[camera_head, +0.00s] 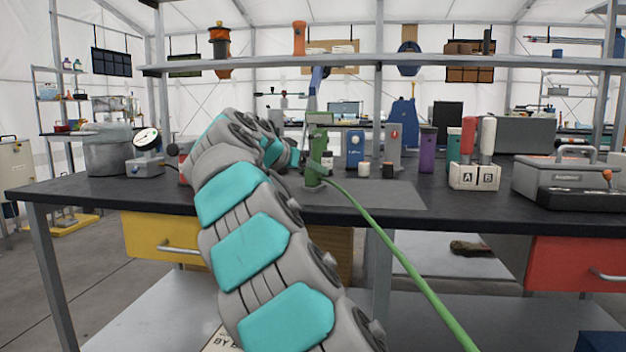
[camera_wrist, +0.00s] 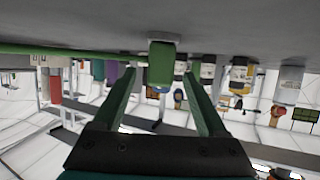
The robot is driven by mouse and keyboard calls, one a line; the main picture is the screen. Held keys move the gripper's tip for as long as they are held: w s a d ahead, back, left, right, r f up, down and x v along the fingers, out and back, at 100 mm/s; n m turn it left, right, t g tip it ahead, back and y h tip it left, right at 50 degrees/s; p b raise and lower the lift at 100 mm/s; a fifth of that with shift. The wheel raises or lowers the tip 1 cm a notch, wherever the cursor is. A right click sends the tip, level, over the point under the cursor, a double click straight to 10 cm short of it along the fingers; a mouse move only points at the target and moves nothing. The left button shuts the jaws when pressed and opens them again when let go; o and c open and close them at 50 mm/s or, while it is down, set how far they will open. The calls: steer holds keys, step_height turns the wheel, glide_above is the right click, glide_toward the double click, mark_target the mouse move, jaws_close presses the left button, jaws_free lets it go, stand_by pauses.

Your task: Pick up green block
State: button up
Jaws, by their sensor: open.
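The green block (camera_head: 314,172) stands upright on the dark mat of the workbench, with a green cable (camera_head: 395,250) running from it toward the lower right. In the upside-down wrist view the green block (camera_wrist: 161,60) is straight ahead, between the tips of the two green fingers. My gripper (camera_wrist: 160,75) is open, with a finger on either side of the block and no clear contact visible. In the head view my gripper (camera_head: 298,158) is just left of the block, partly hidden by my arm.
The grey mat (camera_head: 385,195) is clear right of the block. A white A/B box (camera_head: 474,177) and a grey toolbox (camera_head: 565,180) are farther right. A shelf (camera_head: 340,61) spans above.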

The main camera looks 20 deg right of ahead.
steer(key=x, duration=0.3)
jaws_close()
stand_by(0.6)
